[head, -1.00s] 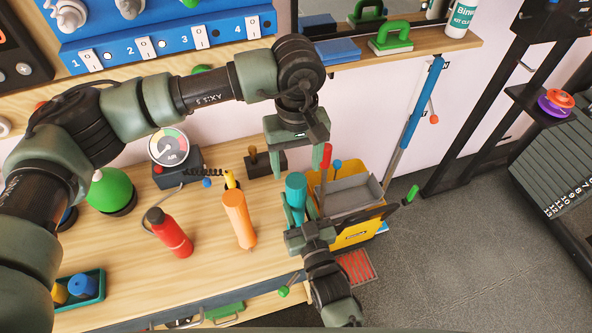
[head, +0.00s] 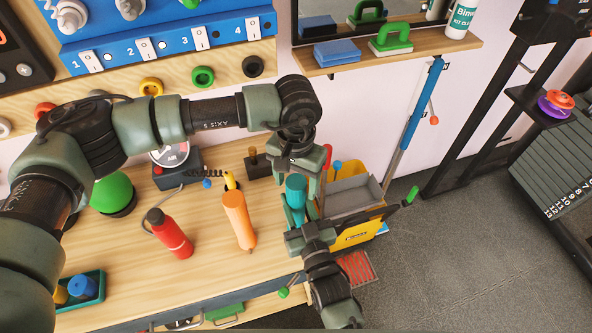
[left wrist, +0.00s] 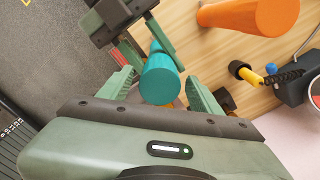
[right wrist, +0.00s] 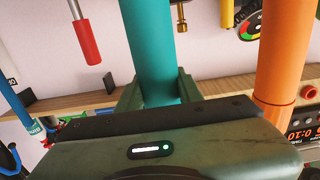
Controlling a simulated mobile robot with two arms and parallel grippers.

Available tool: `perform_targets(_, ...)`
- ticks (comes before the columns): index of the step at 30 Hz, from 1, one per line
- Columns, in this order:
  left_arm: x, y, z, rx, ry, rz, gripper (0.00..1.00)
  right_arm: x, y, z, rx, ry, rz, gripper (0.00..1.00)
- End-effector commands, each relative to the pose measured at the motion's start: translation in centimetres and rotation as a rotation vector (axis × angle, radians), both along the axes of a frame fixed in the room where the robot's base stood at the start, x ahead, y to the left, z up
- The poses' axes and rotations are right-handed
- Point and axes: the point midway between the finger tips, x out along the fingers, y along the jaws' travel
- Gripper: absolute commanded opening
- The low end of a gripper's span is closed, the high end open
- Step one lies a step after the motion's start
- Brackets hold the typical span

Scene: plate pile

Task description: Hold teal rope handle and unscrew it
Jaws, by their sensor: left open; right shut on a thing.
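The teal rope handle (head: 296,190) stands roughly upright near the right end of the workbench in the head view. My right gripper (head: 300,228) is shut on its lower part; the teal shaft rises between its fingers in the right wrist view (right wrist: 152,60). My left gripper (head: 303,178) is open, pointing down around the handle's top from above. In the left wrist view the round teal end (left wrist: 160,80) sits between the spread left fingers, with clear gaps at the sides.
An orange handle (head: 238,220) and a red bottle (head: 169,233) stand left of the teal handle. A yellow bin (head: 352,235) with a grey tray (head: 352,194) is just right. A red-tipped tool (head: 326,157) is close to my left gripper. A shelf (head: 400,55) is above.

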Motion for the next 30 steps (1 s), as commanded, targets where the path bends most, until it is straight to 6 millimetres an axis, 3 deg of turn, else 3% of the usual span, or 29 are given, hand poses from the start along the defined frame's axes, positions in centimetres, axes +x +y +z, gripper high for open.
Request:
perform_targets(4, -0.07, 0.01, -1.15, 0.002, 0.001, 0.000, 0.64, 0.01, -0.01, 0.05, 0.000, -0.001, 0.000, 0.00)
perform_targets(13, -0.04, 0.01, -1.40, 0.001, 0.000, 0.000, 0.64, 0.03, -0.01, 0.05, 0.000, -0.001, 0.000, 0.00)
perform_targets(14, -0.04, 0.02, -1.40, 0.001, 0.000, 0.000, 0.58, 0.03, -0.01, 0.05, 0.000, -0.001, 0.000, 0.00)
perform_targets(20, -0.04, 0.01, -1.38, 0.001, 0.000, 0.000, 0.03, 0.03, -0.01, 0.06, 0.000, -0.001, 0.000, 0.00)
perform_targets(26, -0.05, 0.01, -1.37, 0.000, 0.001, 0.079, 0.00, 0.03, 0.00, 0.07, 0.001, -0.002, 0.000, 0.00)
perform_targets(30, -0.06, 0.01, -1.35, 0.000, 0.001, 0.341, 0.00, 0.03, 0.00, 0.07, 0.001, -0.002, 0.000, 0.00)
